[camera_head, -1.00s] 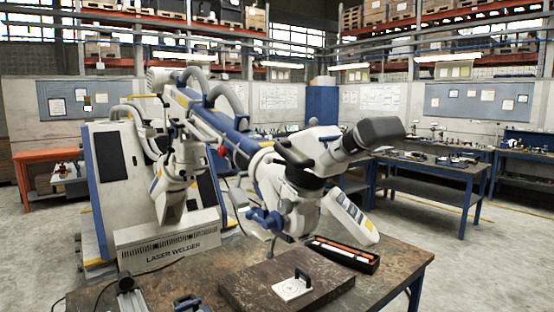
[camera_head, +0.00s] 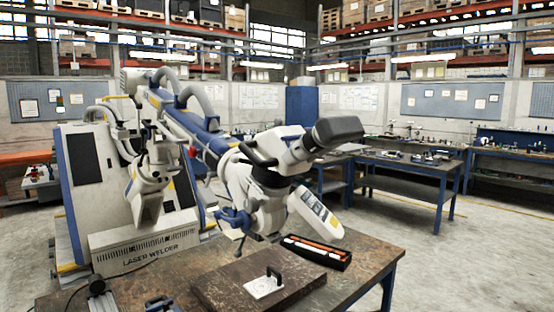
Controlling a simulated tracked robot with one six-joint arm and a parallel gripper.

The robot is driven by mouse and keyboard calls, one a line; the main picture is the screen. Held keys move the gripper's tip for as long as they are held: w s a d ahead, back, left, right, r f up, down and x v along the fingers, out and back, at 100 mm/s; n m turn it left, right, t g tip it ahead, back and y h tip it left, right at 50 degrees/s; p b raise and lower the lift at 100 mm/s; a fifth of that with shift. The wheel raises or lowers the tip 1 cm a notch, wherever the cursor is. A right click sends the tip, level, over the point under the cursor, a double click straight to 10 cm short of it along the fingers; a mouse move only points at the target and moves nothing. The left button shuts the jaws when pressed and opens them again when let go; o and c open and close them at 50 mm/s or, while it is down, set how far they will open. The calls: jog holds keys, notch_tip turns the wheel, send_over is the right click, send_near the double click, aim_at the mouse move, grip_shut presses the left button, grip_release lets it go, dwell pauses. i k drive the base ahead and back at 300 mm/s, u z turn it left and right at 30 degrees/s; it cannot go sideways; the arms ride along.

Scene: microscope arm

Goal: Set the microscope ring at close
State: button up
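The microscope (camera_head: 282,185) hangs on the end of the laser welder's (camera_head: 135,195) blue and white arm, above a worktable. Its dark eyepiece head (camera_head: 335,130) points to the upper right. A dark band (camera_head: 270,177) goes around its body below the head; it may be the ring, but I cannot tell. A blue knob (camera_head: 234,218) sticks out at its lower left. Any ring marking is too small to read, so its setting does not show. My gripper is not in view.
The worktable (camera_head: 350,285) holds a dark board (camera_head: 210,285) with a handled white plate (camera_head: 264,286), and an open black case (camera_head: 320,252) with orange and white rods. A black cable lies at left. Blue benches (camera_head: 425,170) stand behind; the floor (camera_head: 455,265) at right is clear.

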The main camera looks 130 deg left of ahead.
aim_at(268, 178)
jog(key=z, duration=2.65)
jog(key=k, duration=2.7)
jog(key=u, duration=0.05)
